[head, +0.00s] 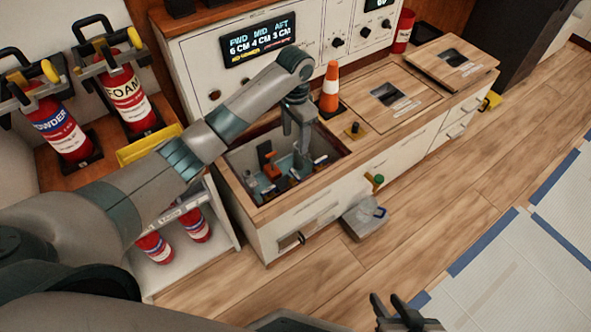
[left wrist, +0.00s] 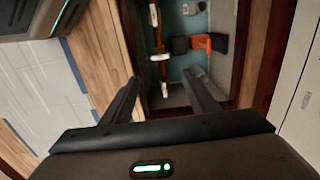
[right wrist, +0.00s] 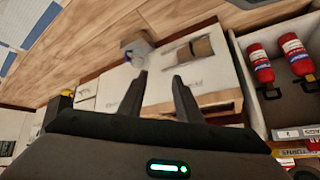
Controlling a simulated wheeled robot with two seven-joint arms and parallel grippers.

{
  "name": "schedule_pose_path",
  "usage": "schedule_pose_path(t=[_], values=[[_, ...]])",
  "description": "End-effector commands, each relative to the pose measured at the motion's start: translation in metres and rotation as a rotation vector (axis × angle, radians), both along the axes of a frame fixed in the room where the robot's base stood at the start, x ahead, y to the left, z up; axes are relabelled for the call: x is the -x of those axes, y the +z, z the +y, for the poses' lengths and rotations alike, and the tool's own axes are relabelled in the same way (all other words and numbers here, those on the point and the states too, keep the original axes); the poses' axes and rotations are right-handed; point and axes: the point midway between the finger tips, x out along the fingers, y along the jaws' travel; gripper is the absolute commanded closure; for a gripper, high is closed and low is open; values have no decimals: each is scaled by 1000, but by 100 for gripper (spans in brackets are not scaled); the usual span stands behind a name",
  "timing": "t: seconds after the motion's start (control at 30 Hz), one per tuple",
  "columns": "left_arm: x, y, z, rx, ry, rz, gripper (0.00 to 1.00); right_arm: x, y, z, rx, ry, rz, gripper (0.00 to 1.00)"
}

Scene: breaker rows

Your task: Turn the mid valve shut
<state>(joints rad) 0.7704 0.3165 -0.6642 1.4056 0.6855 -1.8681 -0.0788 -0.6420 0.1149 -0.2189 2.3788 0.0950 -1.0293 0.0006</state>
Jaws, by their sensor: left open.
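My left gripper (head: 299,150) is open and points down into an open well (head: 235,181) in the wooden counter. In the left wrist view its fingers (left wrist: 160,78) are apart, with a copper-coloured pipe bearing white tags (left wrist: 160,68) beyond them. An orange handle (left wrist: 210,42) on a dark block lies beside the pipe; an orange part also shows in the well in the head view (head: 267,160). I cannot tell which part is the mid valve. My right gripper (head: 386,297) is open and empty at the bottom; its fingers (right wrist: 160,78) are apart.
A display (head: 258,42) reads FWD 6 CM, MID 4 CM, AFT 3 CM. An orange cone (head: 330,88) stands right of the well. Red extinguishers (head: 128,94) stand at the left.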

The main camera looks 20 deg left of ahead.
Motion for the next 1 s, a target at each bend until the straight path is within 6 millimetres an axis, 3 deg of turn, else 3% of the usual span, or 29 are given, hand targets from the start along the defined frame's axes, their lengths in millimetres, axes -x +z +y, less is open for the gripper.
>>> schedule_pose_path(t=[0.17,0.43,1.0], values=[[1,-17,0,0,0,2,45,-1,0,3,-12,0,-16,69],[1,-61,0,0,0,2,45,-12,8,15,-53,5,-107,69],[0,-147,0,-1,0,1,45,-56,68,41,-153,5,-510,69]])
